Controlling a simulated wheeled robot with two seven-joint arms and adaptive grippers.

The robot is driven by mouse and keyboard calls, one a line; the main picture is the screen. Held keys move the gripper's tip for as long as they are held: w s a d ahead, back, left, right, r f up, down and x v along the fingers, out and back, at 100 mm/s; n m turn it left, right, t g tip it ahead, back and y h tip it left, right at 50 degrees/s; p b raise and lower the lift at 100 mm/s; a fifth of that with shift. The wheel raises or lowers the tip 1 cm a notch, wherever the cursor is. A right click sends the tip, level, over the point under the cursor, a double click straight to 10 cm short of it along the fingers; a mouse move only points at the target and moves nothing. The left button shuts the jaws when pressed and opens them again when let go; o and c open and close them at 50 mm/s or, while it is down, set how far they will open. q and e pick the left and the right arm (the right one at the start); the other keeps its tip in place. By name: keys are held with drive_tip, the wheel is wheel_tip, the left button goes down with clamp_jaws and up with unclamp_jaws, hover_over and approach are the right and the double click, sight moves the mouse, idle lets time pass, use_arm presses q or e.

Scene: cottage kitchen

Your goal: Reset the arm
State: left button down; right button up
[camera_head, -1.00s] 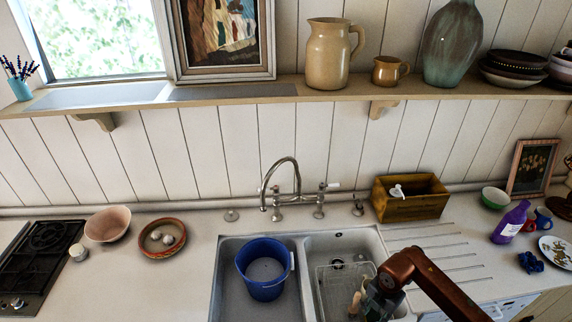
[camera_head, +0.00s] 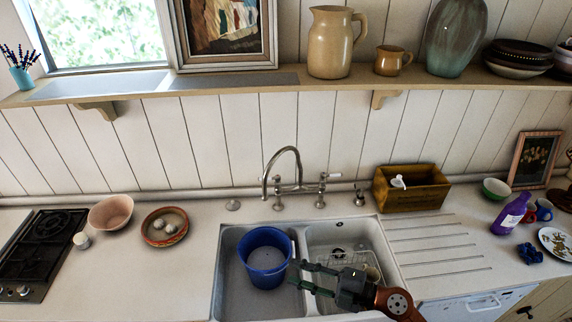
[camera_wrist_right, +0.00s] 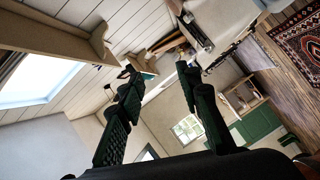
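My right gripper (camera_head: 302,276) is over the right basin (camera_head: 372,228) of the sink in the head view, with its fingers pointing left toward the blue bucket (camera_head: 265,257). The fingers are apart and nothing is between them. The gripper also shows in the wrist view (camera_wrist_right: 158,82), where the two dark fingers stand apart around empty air. My right arm comes in from the bottom right. The bucket stands in the left basin. My left gripper is in neither view.
A tall faucet (camera_head: 284,175) rises behind the sink. A wooden box (camera_head: 411,192) and a purple bottle (camera_head: 511,213) stand to the right. Bowls (camera_head: 111,212) and a black hob (camera_head: 42,248) are at left. A shelf (camera_head: 220,85) with jugs runs above.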

drive_tip(key=w+d+r+m+t+h, duration=0.4)
drive_tip(key=d+m+t, duration=0.3)
drive_tip(key=d+m, duration=0.15)
drive_tip(key=w+d+r+m+t+h, duration=0.3)
drive_tip(key=d+r+m+t+h, duration=0.1)
drive_tip(key=d+m+t, duration=0.4)
drive_tip(key=s+d+f+m+g+h, duration=0.4)
drive_tip(key=d+f+m+g+h, duration=0.45)
drive_tip(key=d+f, duration=0.85)
drive_tip(key=s+a+f+m+g, duration=0.1)
drive_tip(key=s+f+g, duration=0.4)
drive_tip(key=s+f, duration=0.6)
drive_tip(key=s+a+f+g, duration=0.1)
drive_tip(key=s+f+g, duration=0.55)
drive_tip(key=s, duration=0.65)
wheel_tip(320, 180, down, 37)
drive_tip(key=s+b, duration=0.1)
drive_tip(key=b, duration=0.5)
drive_tip(key=s+a+f+b, duration=0.1)
drive_tip(key=s+f+b, duration=0.4)
drive_tip(key=s+f, duration=1.3)
wheel_tip(320, 180, down, 5)
drive_tip(key=shift+s+r+n+g+y, duration=0.2)
drive_tip(key=shift+s+n+g+y, duration=0.15)
drive_tip(key=shift+n+y, duration=0.1)
